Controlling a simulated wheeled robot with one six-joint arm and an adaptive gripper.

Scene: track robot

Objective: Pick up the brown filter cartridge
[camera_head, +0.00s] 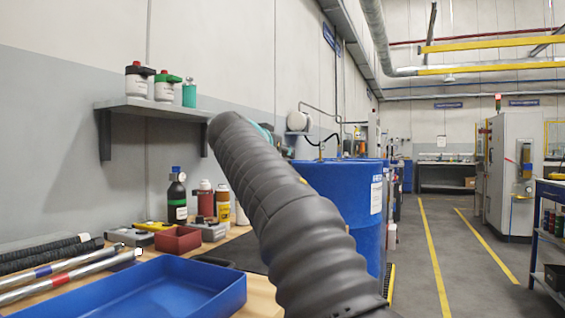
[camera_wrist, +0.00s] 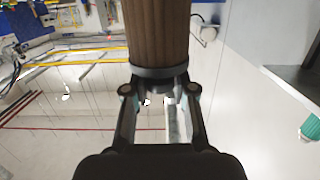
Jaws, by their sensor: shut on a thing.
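The brown filter cartridge (camera_wrist: 157,32) is a ribbed brown cylinder with a dark grey end collar. It fills the top middle of the wrist view, and its far end is cut off by the frame edge. My gripper (camera_wrist: 160,84) is shut on its collar end, with one finger on each side. The background behind the cartridge is wall, pipes and floor, with no surface touching it in sight. In the head view my sleeved arm covers the gripper, and I cannot make out the cartridge there.
A wall shelf (camera_head: 150,104) bears two white jars and a teal bottle. The bench below holds a blue tray (camera_head: 150,290), a red bin (camera_head: 178,240), bottles and rods. A blue drum (camera_head: 340,190) stands behind my arm. The floor aisle (camera_head: 412,260) at right is clear.

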